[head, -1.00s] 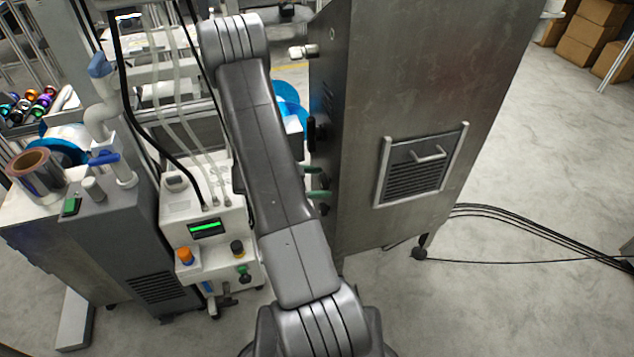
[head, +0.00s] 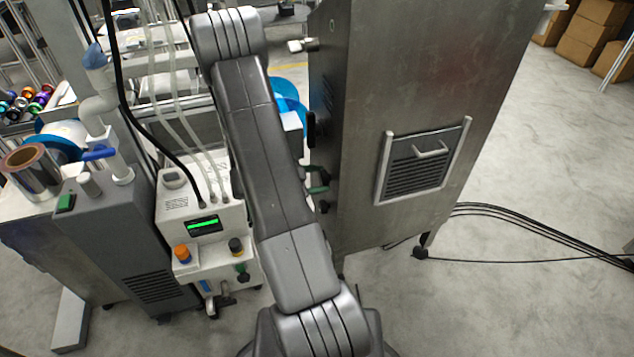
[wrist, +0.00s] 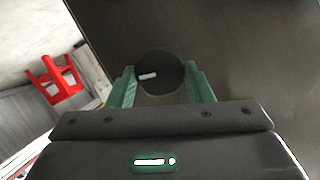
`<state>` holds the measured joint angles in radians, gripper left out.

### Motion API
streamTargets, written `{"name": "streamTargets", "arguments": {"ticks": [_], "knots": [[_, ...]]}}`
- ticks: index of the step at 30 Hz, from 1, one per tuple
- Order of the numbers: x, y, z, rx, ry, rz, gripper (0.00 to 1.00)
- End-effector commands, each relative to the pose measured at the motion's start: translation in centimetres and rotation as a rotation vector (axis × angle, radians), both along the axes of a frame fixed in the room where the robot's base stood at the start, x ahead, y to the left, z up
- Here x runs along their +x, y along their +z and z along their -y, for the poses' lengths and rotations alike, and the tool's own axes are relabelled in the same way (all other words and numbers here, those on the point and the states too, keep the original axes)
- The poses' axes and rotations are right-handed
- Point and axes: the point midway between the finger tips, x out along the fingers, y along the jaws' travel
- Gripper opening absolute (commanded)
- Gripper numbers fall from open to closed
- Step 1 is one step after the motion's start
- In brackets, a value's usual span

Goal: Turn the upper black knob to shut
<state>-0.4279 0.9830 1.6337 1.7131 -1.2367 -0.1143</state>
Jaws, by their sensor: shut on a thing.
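The black knob (wrist: 165,66) is round and sits on the dark face of the metal cabinet (head: 400,75). A short white mark on it points left, nearly level in the wrist view. My gripper (wrist: 163,82) has green fingers, one on each side of the knob, and is shut on it. In the head view my gripper (head: 317,181) is at the cabinet's left side, where the knob is mostly hidden. A dark knob-like part (head: 323,206) shows just below the fingers. Whether the held knob is the upper one is hard to tell.
A white machine (head: 222,262) with a green display and orange and black knobs stands left of my arm. A red stool-like thing (wrist: 55,82) shows in the wrist view.

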Motion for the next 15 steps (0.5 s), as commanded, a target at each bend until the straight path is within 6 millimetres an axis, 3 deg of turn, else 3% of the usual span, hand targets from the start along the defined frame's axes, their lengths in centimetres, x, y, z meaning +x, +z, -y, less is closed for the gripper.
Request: {"name": "streamTargets", "arguments": {"ticks": [15], "knots": [[-0.35, -1.13, 0.07, 0.152, 0.001, 0.467, 0.24]]}}
